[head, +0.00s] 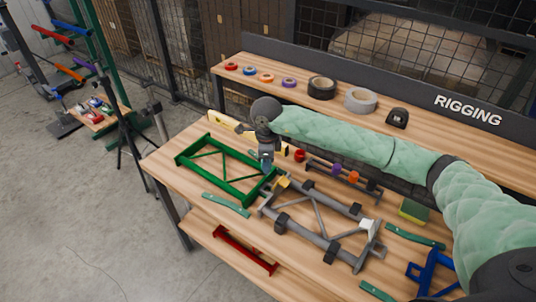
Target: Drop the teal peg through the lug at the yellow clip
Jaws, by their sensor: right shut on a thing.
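My right gripper (266,157) reaches in from the right, pointing down over the bench beside the green frame's right end. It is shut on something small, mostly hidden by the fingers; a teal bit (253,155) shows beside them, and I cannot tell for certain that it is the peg. The lug at the clip is too small to make out. My left gripper is not in view.
The green frame (213,174) lies left of the gripper. Teal bars (226,204) lie along the front. A rack with coloured knobs (343,178), a yellow-green block (413,211) and a blue frame (434,273) stand right. Tape rolls (321,88) line the back shelf.

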